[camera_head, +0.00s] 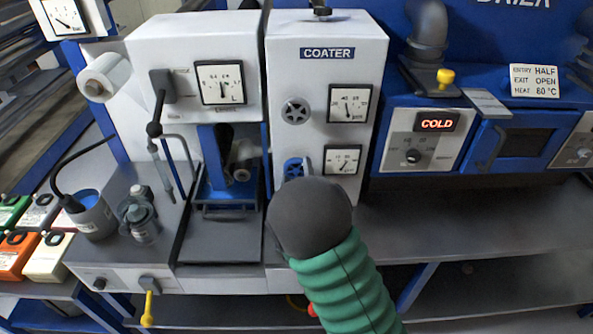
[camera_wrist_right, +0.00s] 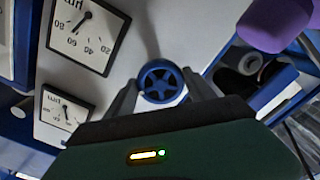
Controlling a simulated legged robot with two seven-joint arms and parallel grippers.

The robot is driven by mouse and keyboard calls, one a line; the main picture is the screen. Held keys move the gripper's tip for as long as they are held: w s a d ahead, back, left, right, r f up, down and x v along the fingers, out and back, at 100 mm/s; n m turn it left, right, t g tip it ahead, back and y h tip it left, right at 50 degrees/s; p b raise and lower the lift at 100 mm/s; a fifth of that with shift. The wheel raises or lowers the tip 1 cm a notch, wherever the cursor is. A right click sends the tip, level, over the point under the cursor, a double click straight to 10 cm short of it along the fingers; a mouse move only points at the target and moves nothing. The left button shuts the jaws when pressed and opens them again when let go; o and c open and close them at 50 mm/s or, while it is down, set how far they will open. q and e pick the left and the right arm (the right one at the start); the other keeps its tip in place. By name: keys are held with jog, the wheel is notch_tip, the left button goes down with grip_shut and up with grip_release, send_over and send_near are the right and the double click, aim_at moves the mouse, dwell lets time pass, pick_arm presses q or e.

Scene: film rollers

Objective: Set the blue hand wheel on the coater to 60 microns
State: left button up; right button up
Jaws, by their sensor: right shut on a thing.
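The blue hand wheel (camera_head: 292,167) sits low on the panel, left of the lower dial (camera_head: 343,160). The upper dial (camera_head: 350,104) is above. In the wrist view the blue wheel (camera_wrist_right: 162,82) lies between the fingers of my right gripper (camera_wrist_right: 164,88), shut on its rim. That view shows, upside down, a micron dial (camera_wrist_right: 85,30) with its needle between 60 and 80. In the head view my right wrist hides the fingers. My left gripper is out of view.
A drier (camera_head: 437,123) with a COLD display stands right of the coater. Its grey shelf (camera_head: 450,215) is clear. A unit with a dial (camera_head: 221,82) stands to the left, with a blue-filled cup (camera_head: 90,213) and jars below. A purple rounded thing (camera_wrist_right: 275,22) shows in the wrist view.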

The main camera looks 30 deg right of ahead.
jog(key=shift+f+n, duration=0.1)
jog(key=shift+n, duration=0.4)
jog(key=o, duration=1.4)
jog(key=shift+w+d+f, duration=0.1)
jog(key=shift+w, duration=0.05)
jog(key=shift+c, duration=0.2)
